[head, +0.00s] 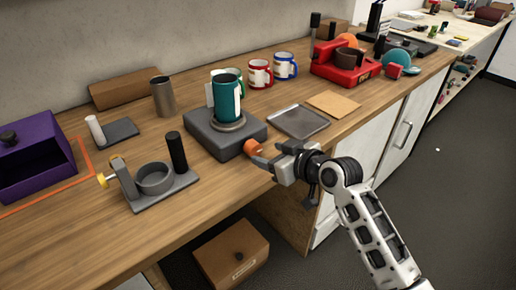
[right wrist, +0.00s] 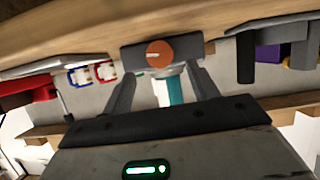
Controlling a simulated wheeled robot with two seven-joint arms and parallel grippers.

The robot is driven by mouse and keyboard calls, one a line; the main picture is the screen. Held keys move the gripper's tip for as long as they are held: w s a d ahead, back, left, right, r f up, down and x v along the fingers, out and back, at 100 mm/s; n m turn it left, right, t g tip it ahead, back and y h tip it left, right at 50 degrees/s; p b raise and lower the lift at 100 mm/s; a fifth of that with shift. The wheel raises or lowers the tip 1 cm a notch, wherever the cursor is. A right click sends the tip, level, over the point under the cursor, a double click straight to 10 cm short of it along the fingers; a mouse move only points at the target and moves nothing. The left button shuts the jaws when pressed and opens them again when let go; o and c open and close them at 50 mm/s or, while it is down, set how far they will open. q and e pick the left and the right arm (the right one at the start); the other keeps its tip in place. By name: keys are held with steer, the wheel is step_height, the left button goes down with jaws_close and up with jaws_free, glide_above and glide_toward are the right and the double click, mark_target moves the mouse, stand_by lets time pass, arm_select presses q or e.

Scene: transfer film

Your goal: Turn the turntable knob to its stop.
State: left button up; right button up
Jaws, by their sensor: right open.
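The turntable (head: 203,138) is a dark grey box on the wooden bench, with a round plate on top. A teal tumbler (head: 227,100) stands on the plate. The orange knob (head: 251,147) is on the turntable's front side, and a pale mark shows on its face in the right wrist view (right wrist: 160,54). My right gripper (head: 266,159) is at the knob from the front. In the right wrist view its two fingers (right wrist: 162,74) are apart, with the knob lined up between and beyond their tips. I cannot tell whether they touch it. My left gripper is out of view.
A dark tray (head: 299,122) lies right of the turntable. A grey fixture with a black post (head: 177,152) stands to its left. Red (head: 260,75) and blue-handled mugs (head: 286,66) stand behind. A small box (head: 232,256) sits below the bench edge.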

mark_target(257, 150)
steer(key=x, duration=0.6)
steer(key=shift+s, duration=0.1)
steer(key=shift+c, duration=0.3)
steer(key=c, duration=0.9)
